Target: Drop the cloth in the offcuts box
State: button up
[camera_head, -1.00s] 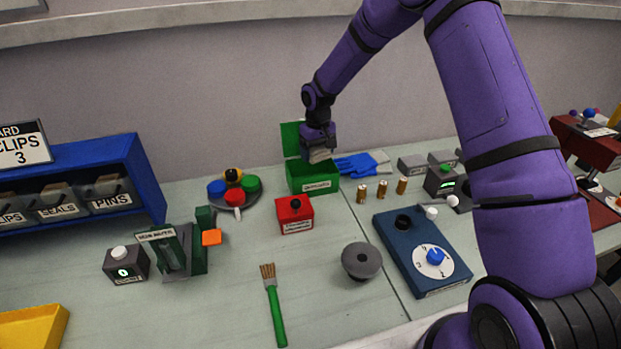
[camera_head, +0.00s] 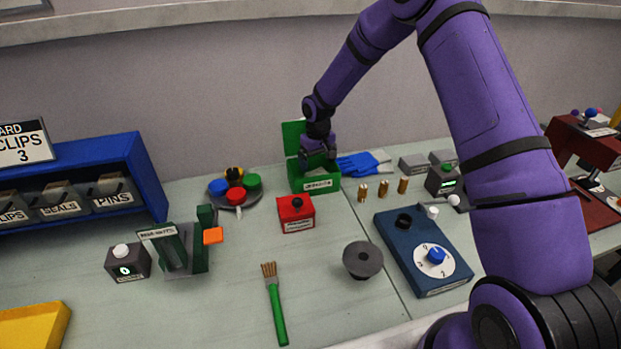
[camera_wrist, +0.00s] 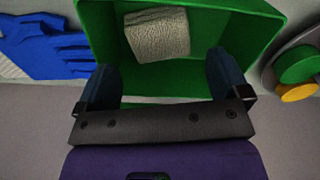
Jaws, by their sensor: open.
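The offcuts box is a green box (camera_head: 318,185) with its lid raised, at the back middle of the bench. In the wrist view its green wall (camera_wrist: 262,42) surrounds the cloth. The cloth (camera_wrist: 157,34) is a pale, textured folded piece lying inside the box, by the wall at the top of the picture. The head view does not show it. My gripper (camera_head: 318,160) is over the box opening. In the wrist view my gripper (camera_wrist: 165,80) is open, its dark blue fingers wide apart, and the cloth lies beyond the fingertips, apart from them.
Blue gloves (camera_head: 360,164) lie right of the box. A plate of coloured caps (camera_head: 236,189) stands left of it. A red button box (camera_head: 296,213) stands in front. Several brass cylinders (camera_head: 383,189) stand to the right. The front middle bench is mostly clear around a brush (camera_head: 275,305).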

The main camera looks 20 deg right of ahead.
jog(key=shift+w+d+r, duration=0.1)
jog(key=shift+d+r, duration=0.05)
jog(key=shift+d, duration=0.05)
jog(key=shift+r, duration=0.4)
notch_tip(320, 180, up, 10)
jog(key=shift+a+f, duration=0.15)
jog(key=shift+a, duration=0.05)
